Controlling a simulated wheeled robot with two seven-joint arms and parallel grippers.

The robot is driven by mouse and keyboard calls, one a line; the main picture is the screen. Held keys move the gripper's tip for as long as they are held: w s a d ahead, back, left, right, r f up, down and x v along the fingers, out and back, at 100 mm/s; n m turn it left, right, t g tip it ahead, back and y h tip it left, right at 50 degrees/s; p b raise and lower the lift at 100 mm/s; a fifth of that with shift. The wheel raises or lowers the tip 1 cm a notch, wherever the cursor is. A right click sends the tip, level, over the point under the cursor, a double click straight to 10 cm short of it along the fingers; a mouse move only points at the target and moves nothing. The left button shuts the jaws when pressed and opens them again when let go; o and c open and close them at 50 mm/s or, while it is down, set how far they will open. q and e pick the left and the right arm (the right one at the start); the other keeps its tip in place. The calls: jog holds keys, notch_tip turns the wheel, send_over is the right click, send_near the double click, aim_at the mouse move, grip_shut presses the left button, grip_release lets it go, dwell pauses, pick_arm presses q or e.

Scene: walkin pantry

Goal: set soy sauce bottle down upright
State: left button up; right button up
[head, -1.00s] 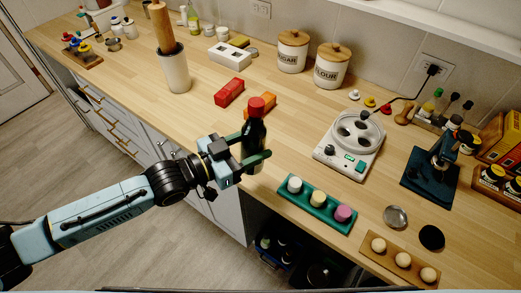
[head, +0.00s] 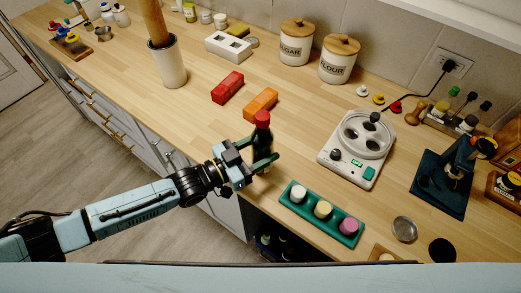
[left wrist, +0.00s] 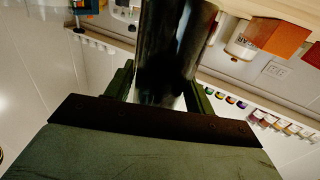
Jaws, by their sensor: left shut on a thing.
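The soy sauce bottle (head: 262,138) is dark with a red cap and stands close to upright in the head view. My left gripper (head: 262,163) is shut on its lower part, near the front edge of the wooden counter (head: 205,118). In the left wrist view the dark bottle (left wrist: 168,45) fills the space between the green fingers. The bottle's base is hidden by the fingers, so I cannot tell whether it touches the counter. My right gripper is not in view.
A green tray (head: 290,206) with several round pieces lies to the right of the bottle. Orange (head: 261,103) and red (head: 227,87) blocks lie behind it. A white appliance (head: 345,168) stands further right. Bare counter lies to the bottle's left.

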pick_arm(q)
jog(key=shift+w+f, duration=0.1)
jog(key=shift+f, duration=0.15)
jog(key=shift+f, duration=0.25)
jog(key=o, duration=1.5)
jog(key=shift+f, duration=0.1)
jog(key=shift+c, duration=0.2)
jog(key=shift+r, duration=0.25)
jog(key=v, duration=1.2)
jog(key=shift+b, duration=0.4)
